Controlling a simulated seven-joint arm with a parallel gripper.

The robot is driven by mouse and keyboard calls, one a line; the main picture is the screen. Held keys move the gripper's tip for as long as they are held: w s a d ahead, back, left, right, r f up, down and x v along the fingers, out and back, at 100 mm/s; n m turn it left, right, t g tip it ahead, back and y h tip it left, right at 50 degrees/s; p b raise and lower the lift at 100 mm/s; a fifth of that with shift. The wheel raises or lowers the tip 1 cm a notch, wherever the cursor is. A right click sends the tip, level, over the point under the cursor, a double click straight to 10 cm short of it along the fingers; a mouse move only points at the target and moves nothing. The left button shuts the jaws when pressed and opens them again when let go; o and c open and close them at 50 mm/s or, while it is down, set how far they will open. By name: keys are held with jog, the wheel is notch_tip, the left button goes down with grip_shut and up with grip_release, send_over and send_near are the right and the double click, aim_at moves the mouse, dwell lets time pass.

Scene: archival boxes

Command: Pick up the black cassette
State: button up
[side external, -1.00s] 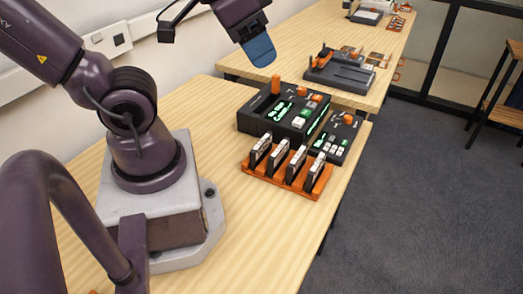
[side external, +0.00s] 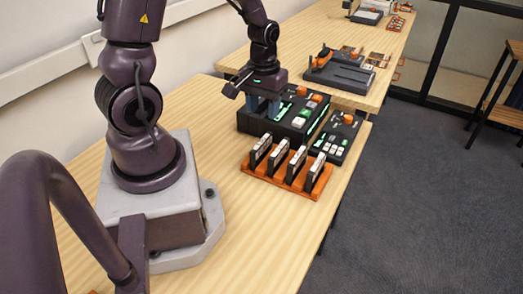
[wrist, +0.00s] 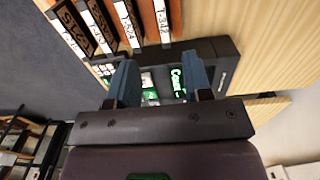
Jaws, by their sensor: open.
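Several black cassettes with white labels stand upright side by side in an orange rack (side external: 258,175); one black cassette (side external: 262,147) is at its left end. I cannot tell which one the task means. The wrist view shows labelled cassettes along its top left, one marked "T-524" (wrist: 125,22). My gripper (side external: 263,108) points down over the left part of a black console (side external: 296,137), behind the rack. Its blue-grey fingers, also in the wrist view (wrist: 160,80), are apart, with no cassette between them.
The console has green-lit displays and stands close behind the rack. A smaller black button panel (side external: 338,137) is to its right. The wooden table (side external: 225,225) is bare left of and in front of the rack. Another table behind holds a grey device (side external: 340,74).

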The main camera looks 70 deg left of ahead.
aim_at(262, 141)
notch_tip(262, 141, down, 6)
jog(key=shift+r, duration=0.1)
jog(key=shift+a+f, duration=0.2)
jog(key=shift+f, duration=2.45)
jog(key=shift+c, duration=0.3)
grip_shut()
